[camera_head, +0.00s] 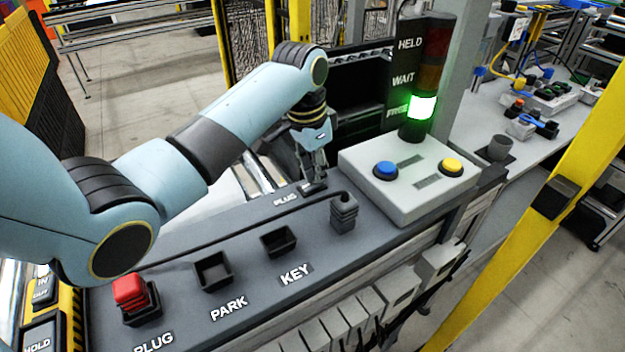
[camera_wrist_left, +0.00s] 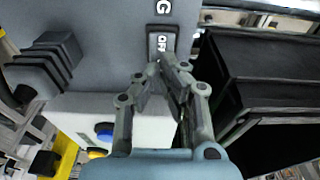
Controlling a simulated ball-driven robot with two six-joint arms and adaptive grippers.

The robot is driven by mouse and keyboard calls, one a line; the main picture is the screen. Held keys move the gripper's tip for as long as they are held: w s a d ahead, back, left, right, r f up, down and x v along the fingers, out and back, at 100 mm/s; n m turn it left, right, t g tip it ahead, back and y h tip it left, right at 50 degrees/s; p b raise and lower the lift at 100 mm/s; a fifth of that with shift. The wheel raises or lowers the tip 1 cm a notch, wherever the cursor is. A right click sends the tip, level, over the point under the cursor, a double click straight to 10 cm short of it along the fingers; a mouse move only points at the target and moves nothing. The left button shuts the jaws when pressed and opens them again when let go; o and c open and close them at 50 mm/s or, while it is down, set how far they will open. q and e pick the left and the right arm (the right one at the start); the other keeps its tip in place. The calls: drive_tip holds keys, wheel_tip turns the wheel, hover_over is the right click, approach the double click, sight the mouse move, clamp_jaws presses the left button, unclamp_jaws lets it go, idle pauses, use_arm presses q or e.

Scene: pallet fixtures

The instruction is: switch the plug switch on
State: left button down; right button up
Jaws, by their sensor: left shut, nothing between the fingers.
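The plug switch (camera_head: 312,188) is a small dark rocker on the grey console, beside a "PLUG" label at the console's back edge. In the left wrist view the plug switch (camera_wrist_left: 161,42) shows the letters "OFF" on its face, partly covered by the fingertips. My left gripper (camera_head: 316,177) points down right over the switch. In the left wrist view the left gripper (camera_wrist_left: 160,66) is shut and empty, its tips at the lower end of the switch. I cannot tell whether they touch it. My right gripper is not in view.
A red plug (camera_head: 130,291) sits in the front-left socket. The PARK (camera_head: 213,271) and KEY (camera_head: 278,241) sockets look empty. The light tower's green lamp (camera_head: 422,107) is lit.

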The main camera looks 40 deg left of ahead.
use_arm(q)
wheel_tip(320, 180, up, 2)
drive_tip(key=shift+r+p, duration=0.1)
drive_tip(key=shift+p, duration=0.5)
drive_tip(key=shift+r, duration=2.2)
